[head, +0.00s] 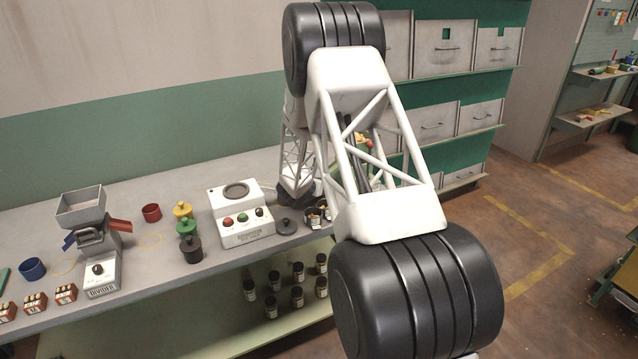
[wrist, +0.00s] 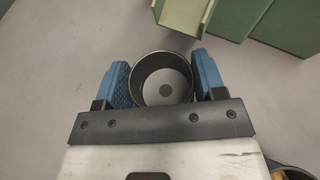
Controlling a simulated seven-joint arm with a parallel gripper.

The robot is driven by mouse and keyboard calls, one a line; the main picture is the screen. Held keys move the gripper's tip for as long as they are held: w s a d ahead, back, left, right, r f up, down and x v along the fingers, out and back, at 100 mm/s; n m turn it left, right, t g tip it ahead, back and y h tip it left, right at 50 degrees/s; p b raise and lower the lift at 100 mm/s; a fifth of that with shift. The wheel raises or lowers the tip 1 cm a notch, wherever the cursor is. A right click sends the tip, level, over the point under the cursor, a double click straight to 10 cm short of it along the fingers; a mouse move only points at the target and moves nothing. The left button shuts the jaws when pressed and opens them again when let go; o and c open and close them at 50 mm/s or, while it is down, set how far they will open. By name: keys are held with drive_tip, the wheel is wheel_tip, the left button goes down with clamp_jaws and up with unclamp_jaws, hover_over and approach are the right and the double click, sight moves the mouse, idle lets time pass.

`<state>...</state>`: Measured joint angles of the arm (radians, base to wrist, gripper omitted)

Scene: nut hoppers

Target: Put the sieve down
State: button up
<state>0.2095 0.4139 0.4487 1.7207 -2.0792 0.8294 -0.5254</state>
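In the wrist view a round, dark grey metal cup (wrist: 152,85), which I take for the sieve, sits between the two blue fingers of my gripper (wrist: 162,72). The fingers press against its sides, left and right. I look down into it; its floor is lighter grey with a dark round patch, and I see no nuts in it. A plain grey surface lies below, and I cannot tell whether the cup touches it. In the head view my arm hides the gripper and the cup.
In the wrist view a pale green tray or chute (wrist: 186,12) and green boxes stand beyond the cup. In the head view the bench holds a divider machine (head: 101,275), a white button unit (head: 240,231), weights (head: 192,250) and a dark lidded disc (head: 286,227).

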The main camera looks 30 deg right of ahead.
drive_tip(key=o, duration=0.4)
drive_tip(key=shift+r, duration=0.15)
drive_tip(key=shift+v, duration=6)
